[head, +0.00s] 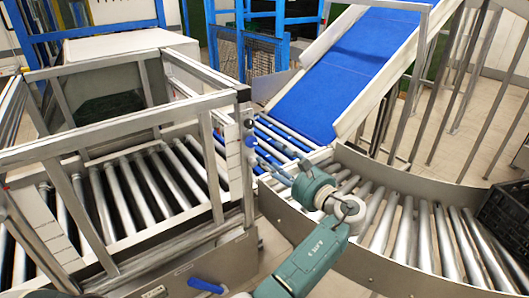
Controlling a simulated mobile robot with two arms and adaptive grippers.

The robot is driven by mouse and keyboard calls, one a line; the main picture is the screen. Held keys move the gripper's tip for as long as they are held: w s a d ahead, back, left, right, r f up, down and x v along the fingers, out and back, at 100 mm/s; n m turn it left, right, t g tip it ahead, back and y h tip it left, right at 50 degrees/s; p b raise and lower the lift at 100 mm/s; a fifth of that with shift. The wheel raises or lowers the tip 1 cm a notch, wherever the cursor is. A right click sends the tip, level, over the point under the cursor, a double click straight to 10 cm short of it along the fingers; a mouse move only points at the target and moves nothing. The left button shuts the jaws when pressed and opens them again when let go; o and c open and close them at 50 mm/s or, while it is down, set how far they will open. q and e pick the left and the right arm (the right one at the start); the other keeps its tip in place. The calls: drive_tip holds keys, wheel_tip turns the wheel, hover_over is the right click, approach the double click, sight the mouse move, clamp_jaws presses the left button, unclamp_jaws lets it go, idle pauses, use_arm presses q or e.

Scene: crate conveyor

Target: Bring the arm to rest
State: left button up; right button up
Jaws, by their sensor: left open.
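My left arm, teal and grey, reaches up from the bottom middle and bends at a grey joint. Its left gripper (254,152) is small in the picture, open, with nothing visible between its fingers. It appears over the area where the metal-framed roller station meets the curved roller conveyor; its exact height above them is hard to tell. My right gripper is not in view.
A metal-framed roller station (122,243) stands left. A curved roller conveyor (405,232) runs right towards a black crate (503,222) at the edge. A blue sloping belt (345,70) rises behind. A blue-handled lever (206,286) is at the bottom.

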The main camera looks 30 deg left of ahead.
use_arm(q)
drive_tip(key=shift+v, duration=0.9)
wheel_tip(320, 180, down, 31)
drive_tip(key=s+d+m+t+h+b, duration=0.1)
drive_tip(key=d+m+h+b, duration=0.15)
drive_tip(key=h, duration=0.35)
drive_tip(key=s+d+f+g+h+b, duration=0.15)
drive_tip(key=s+f, duration=0.25)
drive_tip(key=f, duration=0.4)
drive_tip(key=s+f+h+b, duration=0.1)
drive_tip(key=s+f+h, duration=0.1)
drive_tip(key=s+f, duration=0.35)
drive_tip(key=s+d+f+g+h+b, duration=0.1)
drive_tip(key=s+f, duration=0.1)
drive_tip(key=f, duration=0.7)
drive_tip(key=s+d+f+n+g+h+b, duration=0.2)
drive_tip(key=s+f+n+h, duration=0.15)
drive_tip(key=s+f, duration=1)
drive_tip(key=s+d+f+n+g+h+b, duration=0.2)
drive_tip(key=s+f+n, duration=0.2)
drive_tip(key=s+f, duration=0.95)
drive_tip(key=s+n+b, duration=0.2)
drive_tip(key=s+n, duration=0.2)
drive_tip(key=s, duration=1.2)
drive_tip(key=shift+s+a+f+n+h, duration=0.15)
drive_tip(key=shift+a+n+h, duration=0.15)
drive_tip(key=shift+a+n, duration=0.1)
